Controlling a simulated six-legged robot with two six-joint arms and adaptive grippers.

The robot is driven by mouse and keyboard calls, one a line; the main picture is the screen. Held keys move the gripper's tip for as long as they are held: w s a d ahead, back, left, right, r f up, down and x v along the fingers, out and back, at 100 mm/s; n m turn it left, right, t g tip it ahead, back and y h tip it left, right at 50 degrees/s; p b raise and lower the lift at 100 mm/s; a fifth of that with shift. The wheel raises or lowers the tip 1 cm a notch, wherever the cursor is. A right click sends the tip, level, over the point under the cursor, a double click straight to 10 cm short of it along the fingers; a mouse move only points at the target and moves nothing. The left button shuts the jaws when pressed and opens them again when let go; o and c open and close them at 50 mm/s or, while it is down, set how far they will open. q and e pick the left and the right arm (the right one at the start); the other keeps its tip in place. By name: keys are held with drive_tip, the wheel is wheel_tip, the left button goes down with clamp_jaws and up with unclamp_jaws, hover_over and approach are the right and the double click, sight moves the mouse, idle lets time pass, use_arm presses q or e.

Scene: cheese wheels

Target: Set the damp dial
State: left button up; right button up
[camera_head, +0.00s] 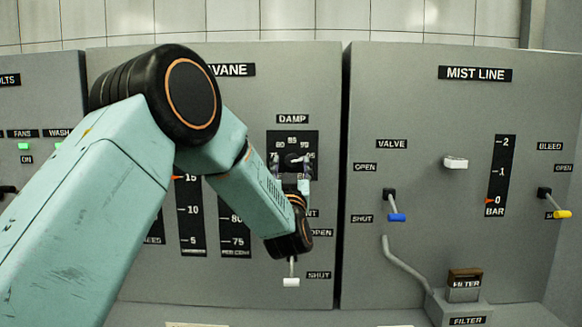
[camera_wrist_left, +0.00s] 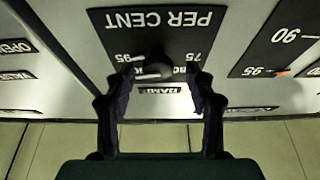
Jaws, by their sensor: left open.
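The damp dial shows in the head view as a black plate (camera_head: 292,137) under a DAMP label, with a dark knob (camera_head: 293,158) in its middle. My left gripper (camera_head: 291,168) is in front of the dial, with a finger on each side of the knob. In the left wrist view the dial appears upside down. The knob (camera_wrist_left: 154,66) stands between the open fingers of my left gripper (camera_wrist_left: 157,78), with gaps on both sides. The fingers and knob hide part of the scale, so I cannot read the setting. My right gripper is not in view.
Below my left wrist is a white-tipped lever (camera_head: 291,282). The mist line panel (camera_head: 430,120) at right has a blue valve lever (camera_head: 397,217), a white switch (camera_head: 456,162), a yellow bleed lever (camera_head: 562,214) and a filter box (camera_head: 464,285). My left arm covers part of the vane panel.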

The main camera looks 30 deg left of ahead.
use_arm(q)
drive_tip(key=shift+w+f, duration=0.2)
drive_tip(key=shift+w, duration=0.15)
drive_tip(key=c, duration=0.4)
drive_tip(key=shift+s+a, duration=0.1)
drive_tip(key=c, duration=0.4)
drive_tip(key=shift+r, duration=0.1)
drive_tip(key=c, duration=0.3)
